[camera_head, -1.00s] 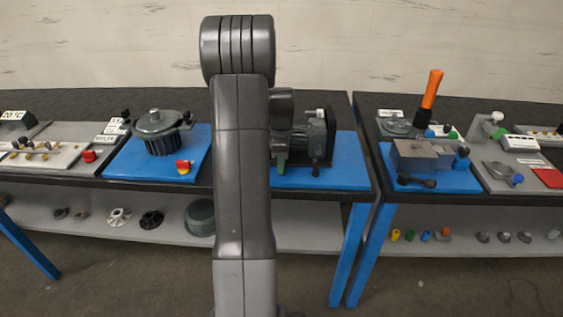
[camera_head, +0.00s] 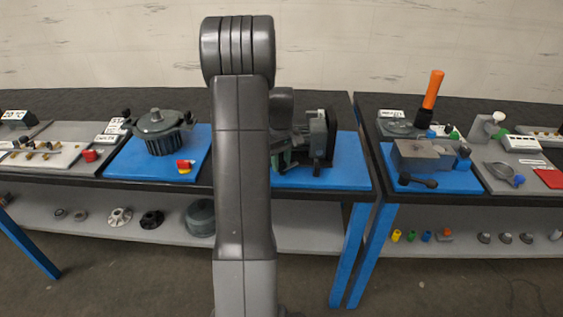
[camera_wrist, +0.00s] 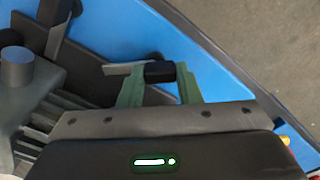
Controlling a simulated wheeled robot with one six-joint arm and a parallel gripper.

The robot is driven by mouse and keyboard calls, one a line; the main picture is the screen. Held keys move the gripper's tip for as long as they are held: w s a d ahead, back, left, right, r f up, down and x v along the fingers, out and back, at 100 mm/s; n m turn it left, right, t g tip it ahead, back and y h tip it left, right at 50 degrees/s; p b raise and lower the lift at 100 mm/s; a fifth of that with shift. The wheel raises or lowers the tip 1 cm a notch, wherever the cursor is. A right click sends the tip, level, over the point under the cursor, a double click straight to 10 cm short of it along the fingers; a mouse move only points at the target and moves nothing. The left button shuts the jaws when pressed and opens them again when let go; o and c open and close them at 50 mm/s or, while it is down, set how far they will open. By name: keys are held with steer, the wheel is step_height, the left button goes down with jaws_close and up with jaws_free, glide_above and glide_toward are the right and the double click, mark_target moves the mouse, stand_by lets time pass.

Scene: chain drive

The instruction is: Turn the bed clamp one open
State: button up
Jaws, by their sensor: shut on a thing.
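In the wrist view my gripper (camera_wrist: 160,75) has its green fingers on either side of a black grip (camera_wrist: 158,71) at the end of a clamp lever, and is shut on it. A short grey bar (camera_wrist: 118,69) sticks out to the left of the grip. I take this as bed clamp one; no label shows. A second black-handled lever (camera_wrist: 56,18) stands at the top left. In the head view the dark chain drive machine (camera_head: 318,130) sits on a blue mat (camera_head: 345,160), partly hidden by my arm.
A lidded dark pot (camera_head: 158,130) and a red-and-yellow switch (camera_head: 185,166) are left of my arm. A grey block with a lever (camera_head: 424,158) is on the right table. A grey cylinder (camera_wrist: 17,68) stands at the left of the wrist view. The mat's front strip is bare.

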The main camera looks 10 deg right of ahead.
steer(key=m, duration=0.4)
steer(key=shift+w+m, duration=0.1)
steer(key=shift+m, duration=0.2)
steer(key=shift+w+m, duration=0.1)
steer(key=shift+m, duration=1.8)
steer(key=o, duration=1)
step_height(320, 180, up, 14)
steer(key=shift+f+b, duration=0.1)
steer(key=shift+b, duration=0.25)
step_height(320, 180, down, 14)
steer(key=shift+r+p, duration=0.1)
steer(key=shift+p, duration=0.2)
